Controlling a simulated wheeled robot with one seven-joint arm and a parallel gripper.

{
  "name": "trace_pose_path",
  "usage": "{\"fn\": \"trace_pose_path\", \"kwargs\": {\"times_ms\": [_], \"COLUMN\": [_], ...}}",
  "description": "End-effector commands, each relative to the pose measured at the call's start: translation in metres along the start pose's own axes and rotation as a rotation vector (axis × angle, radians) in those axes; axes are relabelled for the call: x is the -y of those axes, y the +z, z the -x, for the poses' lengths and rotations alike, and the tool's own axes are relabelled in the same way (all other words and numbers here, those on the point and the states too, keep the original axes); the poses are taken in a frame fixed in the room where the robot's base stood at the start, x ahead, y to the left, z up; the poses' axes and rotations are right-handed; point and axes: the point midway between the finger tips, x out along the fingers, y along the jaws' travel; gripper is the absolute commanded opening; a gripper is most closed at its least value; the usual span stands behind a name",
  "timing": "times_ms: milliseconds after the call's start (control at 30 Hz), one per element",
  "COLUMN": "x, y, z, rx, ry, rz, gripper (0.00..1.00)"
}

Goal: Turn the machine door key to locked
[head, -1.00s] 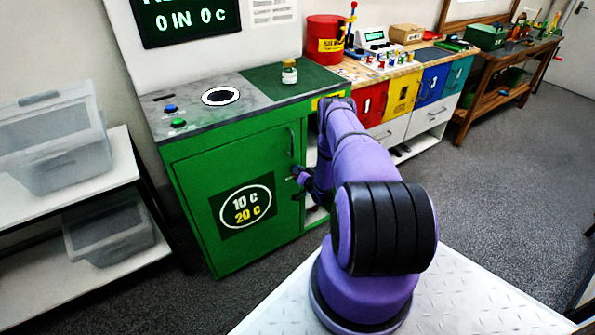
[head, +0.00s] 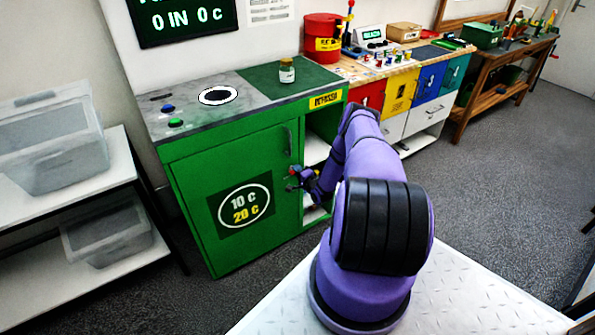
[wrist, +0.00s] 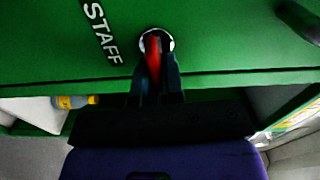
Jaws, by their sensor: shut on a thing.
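The green machine door (head: 185,210) shows in the head view with a dark handle (head: 287,141) and a round price sign. In the wrist view the key (wrist: 154,62) is red and sits in a round pale lock (wrist: 168,40) beside the word STAFF on the green door (wrist: 225,40). My gripper (wrist: 156,75) is shut on the red key, with a dark finger on each side of it. In the head view my gripper (head: 293,180) is at the door's right edge, below the handle. The key's turn position is hard to read.
Open shelves (head: 316,150) are right of the door. A bottle with a yellow label (wrist: 75,101) lies on a shelf in the wrist view. A jar (head: 287,72) stands on the green counter mat. Shelving with clear bins (head: 50,150) stands at the left.

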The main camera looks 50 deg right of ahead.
Motion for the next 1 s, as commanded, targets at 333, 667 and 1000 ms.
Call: {"fn": "trace_pose_path", "kwargs": {"times_ms": [333, 667, 1000], "x": [-0.0030, -0.0032, -0.0028], "y": [0.0004, 0.0008, 0.0006], "z": [0.0009, 0.0008, 0.0005], "rx": [0.000, 0.000, 0.000], "ry": [0.002, 0.002, 0.002], "rz": [-0.105, -0.116, -0.115], "gripper": [0.00, 0.00, 0.34]}}
